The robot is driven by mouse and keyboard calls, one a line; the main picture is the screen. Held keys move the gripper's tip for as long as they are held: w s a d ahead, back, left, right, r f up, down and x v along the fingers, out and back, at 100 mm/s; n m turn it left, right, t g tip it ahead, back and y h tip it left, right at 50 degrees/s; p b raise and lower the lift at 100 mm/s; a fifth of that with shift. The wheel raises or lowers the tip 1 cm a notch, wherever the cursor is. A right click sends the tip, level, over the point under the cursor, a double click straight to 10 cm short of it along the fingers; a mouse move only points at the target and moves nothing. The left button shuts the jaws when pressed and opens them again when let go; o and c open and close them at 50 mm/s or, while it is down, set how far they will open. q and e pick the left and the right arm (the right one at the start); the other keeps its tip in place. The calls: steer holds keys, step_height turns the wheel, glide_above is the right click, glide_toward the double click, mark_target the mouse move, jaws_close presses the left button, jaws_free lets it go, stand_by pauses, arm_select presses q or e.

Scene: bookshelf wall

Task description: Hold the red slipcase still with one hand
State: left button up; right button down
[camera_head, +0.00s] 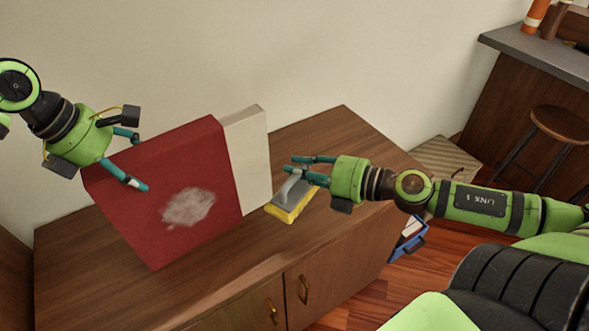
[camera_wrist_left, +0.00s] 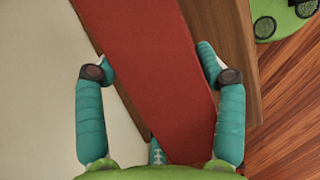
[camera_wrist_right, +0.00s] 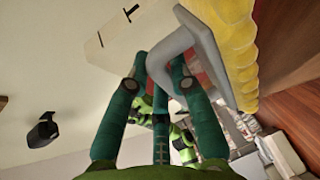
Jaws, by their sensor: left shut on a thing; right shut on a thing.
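The red slipcase (camera_head: 165,180) stands on the wooden cabinet, with a pale dusty patch (camera_head: 189,207) on its front face. A cream book or block (camera_head: 247,160) stands against its right side. My left gripper (camera_head: 134,160) is shut on the slipcase's upper left part, one finger on the front face. In the left wrist view the fingers lie on both sides of the red slipcase (camera_wrist_left: 150,80). My right gripper (camera_head: 305,169) is shut on the grey handle of a yellow brush or sponge (camera_head: 291,205), right of the cream block. The handle (camera_wrist_right: 172,60) also shows in the right wrist view.
The wooden cabinet top (camera_head: 340,150) is clear on the right and along the front. A wicker-like box (camera_head: 447,165) stands beyond its right end, with a blue crate (camera_head: 410,243) on the floor. A stool (camera_head: 560,124) and counter (camera_head: 540,50) are at the far right.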

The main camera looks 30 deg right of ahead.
arm_select(q)
steer(key=shift+s+f, duration=0.1)
steer(key=shift+f, duration=0.25)
arm_select(e)
steer(key=s+d+r+n+g+y, duration=0.1)
steer(key=s+r+n+g+y, duration=0.1)
steer(key=y, duration=0.1)
steer(key=shift+d+n+g, duration=0.3)
steer(key=shift+d+n, duration=0.1)
steer(key=shift+s+d+r+n+g+y, duration=0.25)
steer(key=shift+s+r+n+g+y, duration=0.3)
steer(key=shift+s+n+g+y, duration=0.15)
arm_select(q)
steer(key=shift+r, duration=0.1)
steer(key=o, duration=1.5)
steer(key=shift+c, duration=0.2)
steer(key=shift+w, duration=0.2)
arm_select(e)
steer(key=shift+w, duration=0.15)
arm_select(q)
steer(key=shift+r, duration=0.15)
